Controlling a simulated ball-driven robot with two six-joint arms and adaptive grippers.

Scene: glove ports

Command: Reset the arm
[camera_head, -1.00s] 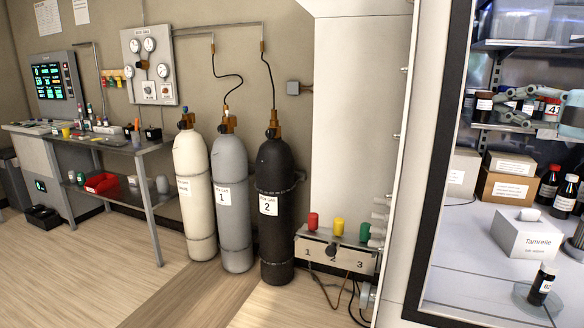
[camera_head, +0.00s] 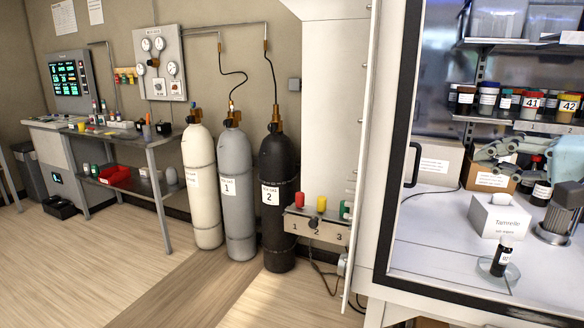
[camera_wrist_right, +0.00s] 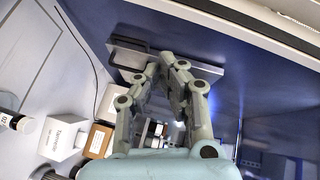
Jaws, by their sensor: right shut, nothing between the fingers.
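My right gripper (camera_head: 480,162) is inside the glass-fronted cabinet, its grey-green fingers pointing left, below the shelf of jars and in front of a cardboard box (camera_head: 490,178). In the right wrist view its fingertips (camera_wrist_right: 167,62) come together with nothing between them. A dark metal bracket-like piece (camera_wrist_right: 190,60) shows behind the fingertips there; I cannot tell how far off it is. My left gripper shows in neither view.
On the cabinet floor stand a white Tamrelle box (camera_head: 497,217) and, in front of it, a small dark bottle (camera_head: 502,256) on a clear dish. Jars line the shelf (camera_head: 520,124) above. Outside are three gas cylinders (camera_head: 238,195) and a three-valve box (camera_head: 316,228).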

